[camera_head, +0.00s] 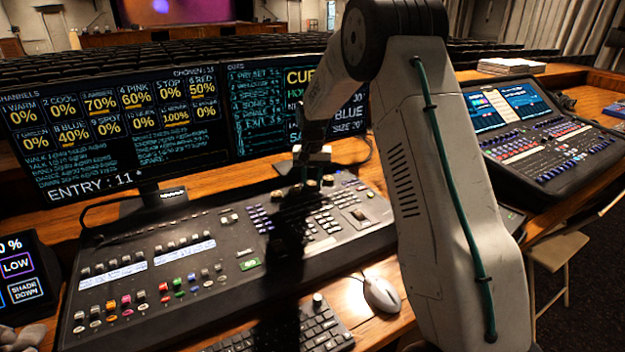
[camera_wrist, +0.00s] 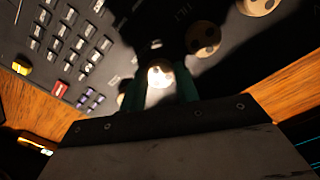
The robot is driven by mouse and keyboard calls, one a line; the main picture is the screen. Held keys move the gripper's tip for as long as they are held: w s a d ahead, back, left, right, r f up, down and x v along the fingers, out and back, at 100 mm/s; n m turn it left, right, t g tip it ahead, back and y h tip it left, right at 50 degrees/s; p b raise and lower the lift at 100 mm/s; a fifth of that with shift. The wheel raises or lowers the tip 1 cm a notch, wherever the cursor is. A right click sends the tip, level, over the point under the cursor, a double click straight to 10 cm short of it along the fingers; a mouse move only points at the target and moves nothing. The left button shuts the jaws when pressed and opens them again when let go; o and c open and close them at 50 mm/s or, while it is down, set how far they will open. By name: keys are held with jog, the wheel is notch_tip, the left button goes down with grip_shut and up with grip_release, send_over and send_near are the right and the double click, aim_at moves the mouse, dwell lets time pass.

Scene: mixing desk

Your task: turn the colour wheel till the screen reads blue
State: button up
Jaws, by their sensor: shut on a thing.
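The colour wheel looks to be the round, pale-topped knob (camera_wrist: 160,74) between my fingers in the wrist view; its label is not readable. My gripper (camera_wrist: 163,88) is shut on it, with a teal finger on each side. In the head view my gripper (camera_head: 304,176) is down at the row of encoder knobs on the back of the console, and my arm partly hides it. The screen (camera_head: 300,92), the right-hand monitor, is partly covered by my arm. The word BLUE shows on it at its right side, with SIZE 20 below.
Other round knobs (camera_wrist: 203,38) sit close beside the held one. The lighting console (camera_head: 220,250) spreads below, with faders and keys. The left monitor (camera_head: 120,125) stands behind it. A mouse (camera_head: 381,294) and keyboard (camera_head: 290,332) lie in front. A second console (camera_head: 545,145) is at the right.

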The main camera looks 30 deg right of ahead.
aim_at(312, 182)
jog(key=shift+n, duration=1)
jog(key=o, duration=1)
jog(key=shift+r, duration=0.1)
notch_tip(312, 182, up, 8)
jog(key=shift+f, duration=0.15)
